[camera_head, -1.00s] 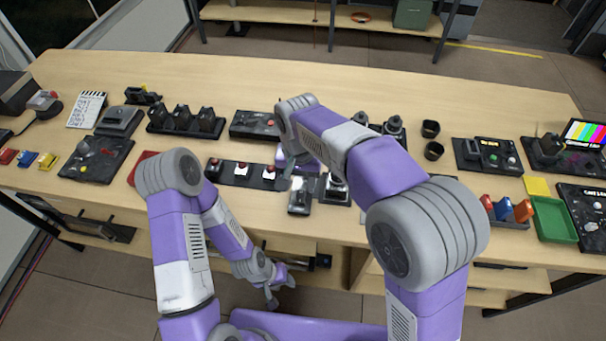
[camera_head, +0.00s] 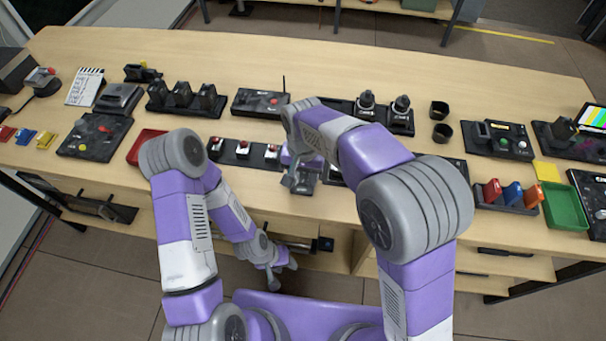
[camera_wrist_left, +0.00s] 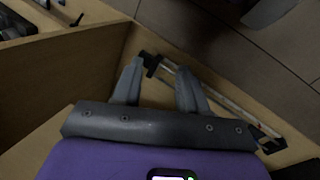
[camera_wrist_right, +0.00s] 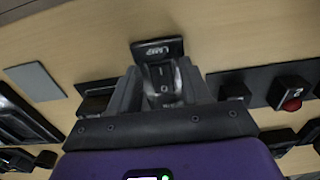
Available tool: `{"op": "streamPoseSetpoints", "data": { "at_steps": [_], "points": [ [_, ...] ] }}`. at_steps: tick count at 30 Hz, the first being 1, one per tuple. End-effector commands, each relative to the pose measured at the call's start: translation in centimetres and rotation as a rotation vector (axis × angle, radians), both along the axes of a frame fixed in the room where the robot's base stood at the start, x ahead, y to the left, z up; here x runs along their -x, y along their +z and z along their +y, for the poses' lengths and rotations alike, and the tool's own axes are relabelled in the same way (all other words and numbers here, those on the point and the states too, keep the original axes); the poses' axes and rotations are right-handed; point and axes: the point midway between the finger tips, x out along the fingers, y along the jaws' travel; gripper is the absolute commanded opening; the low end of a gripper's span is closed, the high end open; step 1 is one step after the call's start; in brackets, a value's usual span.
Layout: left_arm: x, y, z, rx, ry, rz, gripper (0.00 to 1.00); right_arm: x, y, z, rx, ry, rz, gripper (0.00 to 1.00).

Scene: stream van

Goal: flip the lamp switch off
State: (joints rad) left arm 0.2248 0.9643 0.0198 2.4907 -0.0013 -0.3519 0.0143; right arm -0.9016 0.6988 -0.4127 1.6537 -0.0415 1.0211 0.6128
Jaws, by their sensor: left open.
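The lamp switch (camera_wrist_right: 160,76) is a small dark box with a rocker marked with a line and a circle, beside a tilted black plate reading LAMP (camera_wrist_right: 157,49). In the right wrist view it sits between the fingers of my right gripper (camera_wrist_right: 160,88), which look spread on either side of it. I cannot tell whether they touch it. In the head view my right gripper (camera_head: 297,180) is low over the table's front edge and hides most of the switch. My left gripper (camera_head: 280,280) hangs open and empty below the front edge; it also shows in the left wrist view (camera_wrist_left: 160,80).
A strip with red buttons (camera_head: 243,152) lies just left of the switch; one red button (camera_wrist_right: 292,104) shows in the right wrist view. A red tray (camera_head: 147,146) is further left. Colored levers (camera_head: 507,195) and a green tray (camera_head: 565,206) stand at the right.

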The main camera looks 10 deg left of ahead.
Motion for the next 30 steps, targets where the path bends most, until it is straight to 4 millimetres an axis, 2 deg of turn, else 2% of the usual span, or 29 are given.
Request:
{"op": "streamPoseSetpoints", "data": {
  "at_steps": [1, 9, 14, 24, 30],
  "points": [
    [0.0, 0.0, 0.0, 0.0, 0.0, 0.0, 0.43, 0.0, 0.0, 0.0, 0.0, 0.0, 0.0, 0.39],
    [0.0, 0.0, 0.0, 0.0, 0.0, 0.0, 0.43, 0.0, 0.0, 0.0, 0.0, 0.0, 0.0, 0.0],
    [0.0, 0.4, 0.0, 0.0, 0.0, 0.0, 0.43, -0.1, 0.2, 0.0, 0.001, -0.001, 0.008, 0.0],
    [0.0, 4.9, 0.0, 0.0, 0.0, 0.0, 0.43, -0.6, 0.7, -0.1, -0.002, -0.002, 0.142, 0.0],
    [0.0, 6.9, 0.0, 0.0, 0.0, 0.0, 0.43, -0.8, 0.6, -0.1, -0.005, -0.001, 0.217, 0.0]
  ]
}}
